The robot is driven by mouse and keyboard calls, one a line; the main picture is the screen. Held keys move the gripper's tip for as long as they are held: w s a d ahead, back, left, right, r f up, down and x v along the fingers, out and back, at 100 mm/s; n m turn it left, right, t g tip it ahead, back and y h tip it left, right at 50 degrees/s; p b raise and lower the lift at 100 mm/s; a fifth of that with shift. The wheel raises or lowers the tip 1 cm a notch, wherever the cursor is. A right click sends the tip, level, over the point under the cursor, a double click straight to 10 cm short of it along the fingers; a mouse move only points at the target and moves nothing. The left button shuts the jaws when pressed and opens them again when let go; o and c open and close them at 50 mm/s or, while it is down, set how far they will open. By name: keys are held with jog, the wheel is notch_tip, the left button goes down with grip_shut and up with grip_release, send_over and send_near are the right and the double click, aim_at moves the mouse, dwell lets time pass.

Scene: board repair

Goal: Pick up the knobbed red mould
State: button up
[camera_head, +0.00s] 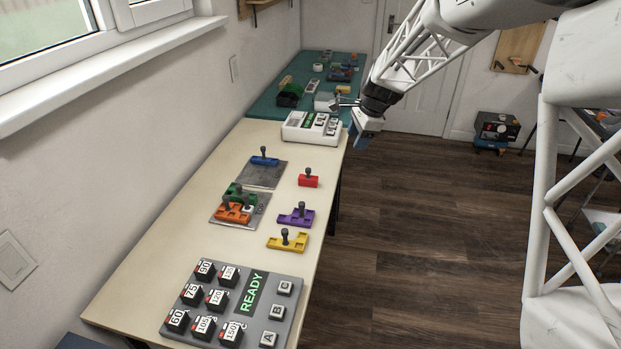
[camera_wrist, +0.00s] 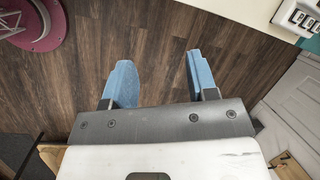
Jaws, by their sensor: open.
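The red mould (camera_head: 308,181) with a dark knob on top sits upright on the cream table, near its right edge in the head view. My gripper (camera_head: 364,128) hangs beyond the table's right edge, farther back than the mould and apart from it. In the wrist view my gripper (camera_wrist: 157,80) shows two blue fingers spread apart with only wooden floor between them. It is open and empty. The red mould does not show in the wrist view.
A purple mould (camera_head: 296,216) and a yellow mould (camera_head: 288,240) stand nearer. Blue (camera_head: 264,161), green (camera_head: 238,192) and orange (camera_head: 233,212) moulds sit on grey plates to the left. A white device (camera_head: 312,128) stands behind; a keypad panel (camera_head: 232,303) lies in front.

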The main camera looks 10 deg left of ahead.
jog(key=w+a+f+m, duration=0.3)
jog(key=w+a+f, duration=0.4)
jog(key=w+f, duration=0.1)
jog(key=m+y, duration=0.1)
jog(key=m, duration=0.1)
send_near(308, 169)
notch_tip(308, 169, down, 2)
jog(key=shift+w+a+f+g, duration=0.15)
jog(key=shift+w+a+g, duration=0.1)
jog(key=shift+w+g, duration=0.2)
jog(key=shift+f, duration=0.1)
jog(key=shift+x, duration=1.2)
jog(key=shift+f, duration=0.1)
jog(key=shift+a+x, duration=0.2)
jog(key=shift+x, duration=2.35)
jog(key=shift+c, duration=0.5)
